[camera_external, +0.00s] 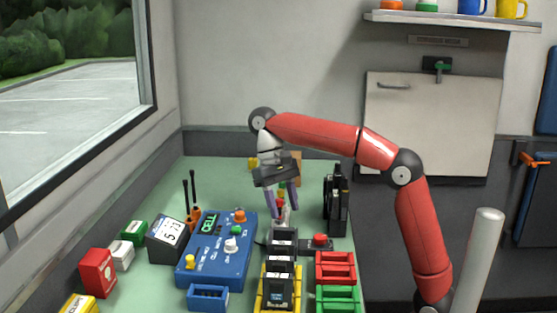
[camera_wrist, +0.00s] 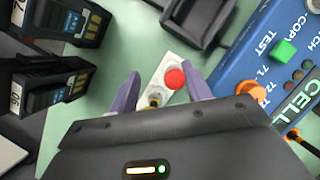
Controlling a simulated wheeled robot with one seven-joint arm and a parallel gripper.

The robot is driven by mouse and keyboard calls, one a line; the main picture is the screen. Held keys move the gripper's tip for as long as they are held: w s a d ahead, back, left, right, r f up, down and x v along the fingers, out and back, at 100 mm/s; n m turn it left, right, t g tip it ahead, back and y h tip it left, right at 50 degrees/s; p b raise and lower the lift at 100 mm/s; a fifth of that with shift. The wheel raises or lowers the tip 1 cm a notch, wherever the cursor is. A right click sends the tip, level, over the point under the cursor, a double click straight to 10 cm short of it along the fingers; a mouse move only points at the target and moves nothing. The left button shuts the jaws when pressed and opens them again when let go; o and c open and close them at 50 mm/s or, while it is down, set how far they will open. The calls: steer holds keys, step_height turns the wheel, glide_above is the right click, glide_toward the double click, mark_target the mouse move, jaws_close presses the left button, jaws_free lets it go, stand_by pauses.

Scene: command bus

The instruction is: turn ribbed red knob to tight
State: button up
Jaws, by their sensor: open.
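A red round knob (camera_wrist: 174,78) stands on a narrow white plate (camera_wrist: 172,66) in the wrist view. Its ribs and any tight mark are too small to make out. My gripper (camera_wrist: 160,88) is open, with a purple finger on each side of the knob and visible gaps to it in the picture. I cannot tell how far above the knob the fingertips are. In the external view my gripper (camera_external: 280,213) points down over the green bench, and its fingers partly hide the knob and plate.
The blue cell tester (camera_external: 216,248) with coloured knobs stands left of my gripper. Black battery packs (camera_external: 336,200) stand to the right. A black box with a red button (camera_external: 320,240) and red bins (camera_external: 336,267) are nearer the front. A yellow holder (camera_external: 262,297) stands at the front.

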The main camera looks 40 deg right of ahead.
mark_target(322, 237)
steer(key=s+d+r+n+t+y+b, duration=0.1)
steer(key=s+r+n+t+b, duration=0.25)
steer(key=s, duration=0.45)
steer(key=s+d+r+n+t+y+b, duration=0.1)
steer(key=s+r+n+t+y+b, duration=0.1)
steer(key=s+n+t+b, duration=0.45)
steer(key=f, duration=0.2)
steer(key=a+f+g, duration=0.1)
steer(key=f, duration=0.1)
steer(key=a+f+m+g+p, duration=0.1)
steer(key=f, duration=0.1)
steer(key=shift+w+f, duration=0.15)
steer(key=shift+f, duration=0.2)
steer(key=shift+c, duration=0.5)
steer(key=c, duration=0.9)
steer(key=shift+r+m+h+p, duration=0.15)
steer(key=shift+m+h+p, duration=0.25)
steer(key=shift+m, duration=0.6)
steer(key=shift+m+t, duration=0.3)
steer(key=shift+m, duration=0.4)
